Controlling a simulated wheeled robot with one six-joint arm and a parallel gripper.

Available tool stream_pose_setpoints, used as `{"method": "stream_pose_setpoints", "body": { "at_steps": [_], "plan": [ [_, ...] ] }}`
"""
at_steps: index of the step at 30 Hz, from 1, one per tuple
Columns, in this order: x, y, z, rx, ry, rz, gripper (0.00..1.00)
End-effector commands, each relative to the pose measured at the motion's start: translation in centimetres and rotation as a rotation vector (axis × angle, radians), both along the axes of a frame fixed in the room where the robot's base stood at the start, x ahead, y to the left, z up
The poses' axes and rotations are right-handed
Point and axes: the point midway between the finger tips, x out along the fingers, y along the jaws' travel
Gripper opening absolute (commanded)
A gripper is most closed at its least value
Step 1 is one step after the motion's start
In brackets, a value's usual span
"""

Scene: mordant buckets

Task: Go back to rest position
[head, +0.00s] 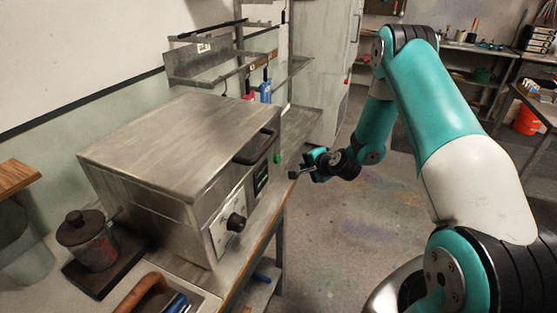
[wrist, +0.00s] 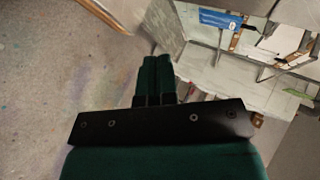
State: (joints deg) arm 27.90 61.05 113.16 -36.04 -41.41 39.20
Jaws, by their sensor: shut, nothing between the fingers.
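My gripper (head: 296,174) is held out over the floor, just right of the bench edge, in the head view. In the wrist view my gripper (wrist: 155,60) shows its two dark green fingers side by side, closed together with nothing between them. My teal and white arm reaches up from the lower right and bends down to the gripper, which is apart from the bench and the metal oven (head: 160,150).
The oven with a black handle and knob stands on the bench. A dark lidded pot (head: 92,245) sits left of it. A wall rack (head: 215,62) is behind. Open floor (head: 335,255) lies right of the bench. An orange bucket (head: 527,121) is at the far right.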

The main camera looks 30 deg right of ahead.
Motion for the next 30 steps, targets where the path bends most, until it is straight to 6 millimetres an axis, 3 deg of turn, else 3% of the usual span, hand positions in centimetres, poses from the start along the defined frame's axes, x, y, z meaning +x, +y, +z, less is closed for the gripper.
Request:
{"method": "stream_pose_setpoints", "body": {
  "at_steps": [8,11,14,17,21,25,30],
  "plan": [
    [0.0,0.2,0.3,-0.007,0.003,0.01,0.0],
    [-0.1,1.6,1.7,-0.056,0.029,0.08,0.0],
    [-1.0,4.3,4.6,-0.167,0.09,0.228,0.0],
    [-3.4,7.7,8.0,-0.32,0.179,0.428,0.0],
    [-8.8,11.3,12.3,-0.534,0.314,0.696,0.0],
    [-14.2,13.0,15.2,-0.685,0.421,0.888,0.0],
    [-20.7,13.6,17.8,-0.825,0.539,1.075,0.0]
  ]
}}
